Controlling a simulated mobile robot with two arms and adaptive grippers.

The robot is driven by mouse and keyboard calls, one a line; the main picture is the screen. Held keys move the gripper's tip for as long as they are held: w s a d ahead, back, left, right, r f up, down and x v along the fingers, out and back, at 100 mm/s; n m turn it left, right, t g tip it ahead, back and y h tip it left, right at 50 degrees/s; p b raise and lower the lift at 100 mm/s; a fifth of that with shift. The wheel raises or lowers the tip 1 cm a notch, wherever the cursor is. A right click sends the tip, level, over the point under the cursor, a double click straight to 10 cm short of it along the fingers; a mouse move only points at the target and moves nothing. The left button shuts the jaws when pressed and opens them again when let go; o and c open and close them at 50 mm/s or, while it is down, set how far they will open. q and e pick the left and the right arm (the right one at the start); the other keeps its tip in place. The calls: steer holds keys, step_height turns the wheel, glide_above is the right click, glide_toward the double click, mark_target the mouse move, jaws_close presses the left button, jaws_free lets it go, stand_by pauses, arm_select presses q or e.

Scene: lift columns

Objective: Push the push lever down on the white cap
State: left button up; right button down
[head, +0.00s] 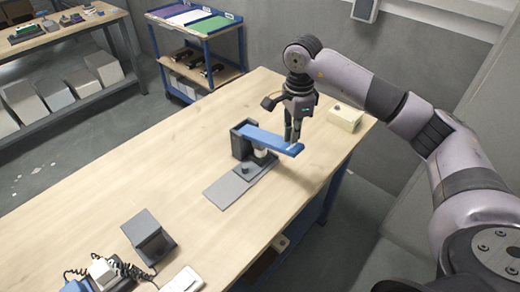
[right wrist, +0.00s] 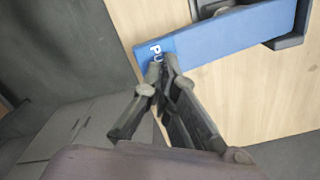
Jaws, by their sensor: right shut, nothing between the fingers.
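The blue push lever (head: 270,139) reaches out to the right from a dark grey upright block (head: 240,140) on the wooden table. The white cap (head: 260,153) shows only in part under the lever, above a dark grey base plate (head: 229,190). My right gripper (head: 292,142) is shut and empty, with its fingers pointing down at the free end of the lever. In the right wrist view the shut fingertips (right wrist: 160,68) are at the lever's lettered end (right wrist: 225,38), over part of the lettering. I cannot tell whether they touch it. My left gripper is not in view.
A pale yellow box (head: 345,118) stands near the table's right edge, behind the gripper. A dark grey angled stand (head: 148,237) and several small devices with a coiled cord are at the front left. The table's left middle (head: 150,170) is clear.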

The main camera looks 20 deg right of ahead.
mark_target(291, 146)
steer(key=shift+s+f+b, duration=0.15)
steer(key=shift+f+b, duration=2.45)
steer(key=shift+f, duration=0.75)
stand_by(0.6)
steer(key=shift+w+r+p, duration=0.2)
steer(key=shift+r+p, duration=0.5)
steer(key=shift+r, duration=0.4)
steer(key=shift+r+p, duration=1.85)
steer(key=shift+r, duration=1.15)
steer(key=shift+s, duration=0.1)
